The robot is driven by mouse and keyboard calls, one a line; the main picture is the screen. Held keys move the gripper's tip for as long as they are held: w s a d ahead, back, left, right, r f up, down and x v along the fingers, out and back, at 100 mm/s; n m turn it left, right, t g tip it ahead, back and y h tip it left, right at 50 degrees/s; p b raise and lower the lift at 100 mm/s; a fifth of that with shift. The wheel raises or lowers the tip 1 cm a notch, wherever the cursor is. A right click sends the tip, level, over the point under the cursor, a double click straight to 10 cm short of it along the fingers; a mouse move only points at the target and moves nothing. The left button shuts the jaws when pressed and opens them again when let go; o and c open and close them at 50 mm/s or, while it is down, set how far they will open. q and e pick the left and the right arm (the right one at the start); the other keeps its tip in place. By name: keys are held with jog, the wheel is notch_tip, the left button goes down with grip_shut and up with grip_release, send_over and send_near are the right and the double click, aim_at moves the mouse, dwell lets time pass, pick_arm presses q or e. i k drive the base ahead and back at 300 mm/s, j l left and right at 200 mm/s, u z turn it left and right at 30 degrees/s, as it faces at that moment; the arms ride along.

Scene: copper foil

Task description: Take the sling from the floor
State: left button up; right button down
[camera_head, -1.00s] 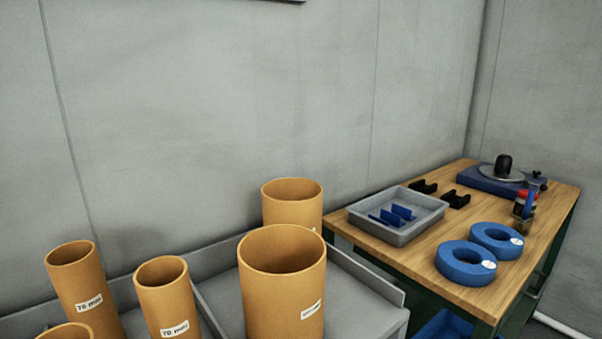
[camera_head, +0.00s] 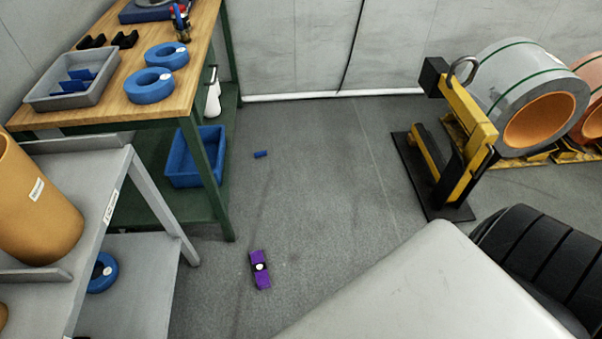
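A purple folded strap with a dark band and a white round tag lies on the grey floor, low and left of the middle; it looks like the sling (camera_head: 262,280). It is in front of the workbench legs and right of the grey shelf. Nothing touches it. Neither of my grippers shows in the head view.
A wooden-topped workbench (camera_head: 196,88) with a blue crate (camera_head: 184,176) below stands at left, beside a grey shelf (camera_head: 112,168) with brown tubes. A small blue piece (camera_head: 261,154) lies on the floor. A yellow and black stand (camera_head: 468,115) and large coils are at right. Mid-floor is clear.

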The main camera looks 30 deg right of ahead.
aim_at(258, 262)
jog(key=k+z, duration=0.3)
jog(key=z, duration=0.15)
jog(key=u, duration=0.45)
jog(key=i+l+u, duration=0.15)
jog(key=l+u, duration=0.15)
jog(key=u, duration=0.15)
jog(key=i+l+u, duration=0.15)
jog(key=l+u, duration=0.6)
jog(key=u, duration=0.15)
jog(key=l+u, duration=0.45)
